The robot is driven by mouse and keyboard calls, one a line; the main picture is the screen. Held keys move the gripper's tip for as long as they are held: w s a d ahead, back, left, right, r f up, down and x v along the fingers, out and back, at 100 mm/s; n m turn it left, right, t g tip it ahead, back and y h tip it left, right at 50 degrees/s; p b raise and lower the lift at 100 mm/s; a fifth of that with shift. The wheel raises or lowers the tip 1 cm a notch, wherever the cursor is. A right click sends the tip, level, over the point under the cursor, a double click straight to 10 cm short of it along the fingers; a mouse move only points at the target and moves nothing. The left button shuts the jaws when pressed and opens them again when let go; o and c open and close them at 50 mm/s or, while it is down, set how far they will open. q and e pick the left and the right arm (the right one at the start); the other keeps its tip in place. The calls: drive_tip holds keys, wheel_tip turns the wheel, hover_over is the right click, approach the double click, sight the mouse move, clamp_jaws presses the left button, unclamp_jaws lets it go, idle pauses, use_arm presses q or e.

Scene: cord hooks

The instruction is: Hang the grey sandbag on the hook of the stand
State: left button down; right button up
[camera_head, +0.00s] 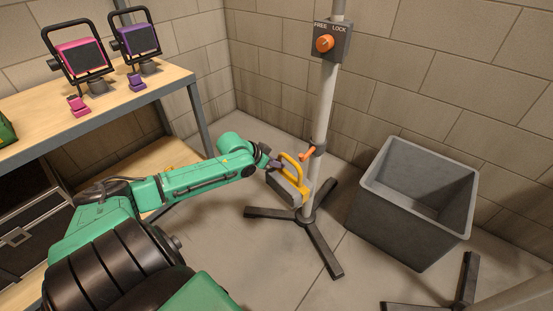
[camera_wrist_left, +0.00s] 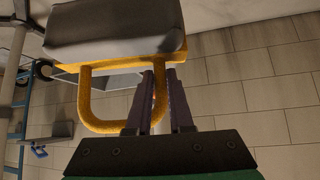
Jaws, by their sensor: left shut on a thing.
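The grey sandbag (camera_head: 285,190) has a yellow handle (camera_head: 300,170) and hangs tilted in front of the stand's pole (camera_head: 325,105). My left gripper (camera_head: 277,164) is shut on the handle. In the left wrist view the fingers (camera_wrist_left: 160,98) close over one side of the yellow loop (camera_wrist_left: 84,100), with the grey bag (camera_wrist_left: 115,32) beyond. The orange hook (camera_head: 307,154) sticks out from a collar on the pole, just right of the handle's top. Whether handle and hook touch, I cannot tell. My right gripper is out of view.
A box with an orange knob (camera_head: 324,44) sits higher on the pole. The stand's dark legs (camera_head: 325,255) spread on the floor. A grey bin (camera_head: 410,215) stands at right. A bench (camera_head: 95,105) with pink and purple lamps is at left. Another dark base (camera_head: 465,280) shows bottom right.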

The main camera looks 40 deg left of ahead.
use_arm(q)
drive_tip(key=shift+w+r, duration=0.15)
drive_tip(key=shift+r, duration=0.05)
drive_tip(key=shift+w+b, duration=1)
drive_tip(key=shift+b, duration=0.05)
drive_tip(key=shift+w+b, duration=0.6)
drive_tip(key=shift+w, duration=0.25)
drive_tip(key=shift+r, duration=0.1)
drive_tip(key=shift+p, duration=0.65)
drive_tip(key=shift+w, duration=0.15)
